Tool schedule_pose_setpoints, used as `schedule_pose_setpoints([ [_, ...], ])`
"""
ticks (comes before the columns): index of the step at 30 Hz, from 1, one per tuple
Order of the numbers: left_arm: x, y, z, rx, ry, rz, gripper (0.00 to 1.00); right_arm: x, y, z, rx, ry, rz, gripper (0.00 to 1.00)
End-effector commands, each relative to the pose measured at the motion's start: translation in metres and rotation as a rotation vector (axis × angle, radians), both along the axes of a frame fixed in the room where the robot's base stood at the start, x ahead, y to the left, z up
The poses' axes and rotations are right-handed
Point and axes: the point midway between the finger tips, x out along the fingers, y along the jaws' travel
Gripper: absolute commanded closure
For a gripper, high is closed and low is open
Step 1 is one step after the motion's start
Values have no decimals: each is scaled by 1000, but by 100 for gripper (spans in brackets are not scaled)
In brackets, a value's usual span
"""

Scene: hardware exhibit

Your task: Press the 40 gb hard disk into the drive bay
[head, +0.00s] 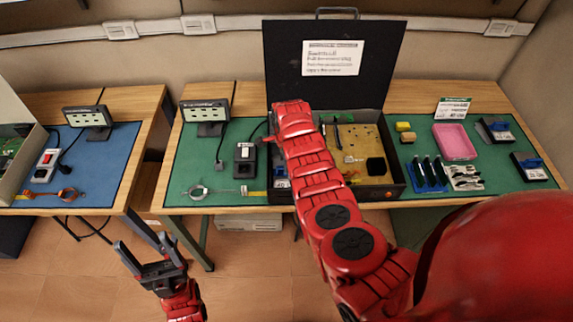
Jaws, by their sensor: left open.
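Two drives with blue parts and white labels, one at the back (495,131) and one nearer the front (530,166), lie at the right end of the green mat. Their labels are too small to read surely. Another labelled piece (282,184) shows at the left front of the open black case (395,186), beside my right arm. I cannot make out the drive bay; my right arm covers the case's left part. My right arm reaches over the case, its gripper hidden. My left gripper (143,243) is open and empty, low over the floor before the table.
The case lid (285,60) stands upright. A pink tray (454,141), blue rack (427,174), yellow blocks (403,127) and a sign (452,108) are right of the case. A switch box (245,158) and display (206,112) are left. A blue-matted table (100,165) stands farther left.

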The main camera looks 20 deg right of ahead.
Motion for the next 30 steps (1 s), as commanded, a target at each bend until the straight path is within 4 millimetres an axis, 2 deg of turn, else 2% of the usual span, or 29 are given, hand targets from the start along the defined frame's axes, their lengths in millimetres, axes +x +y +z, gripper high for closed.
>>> schedule_pose_setpoints([
  [30, 0, 0, -8, 0, 0, 0, 24, 0, 0, -11, 0, 0, 0, 100],
])
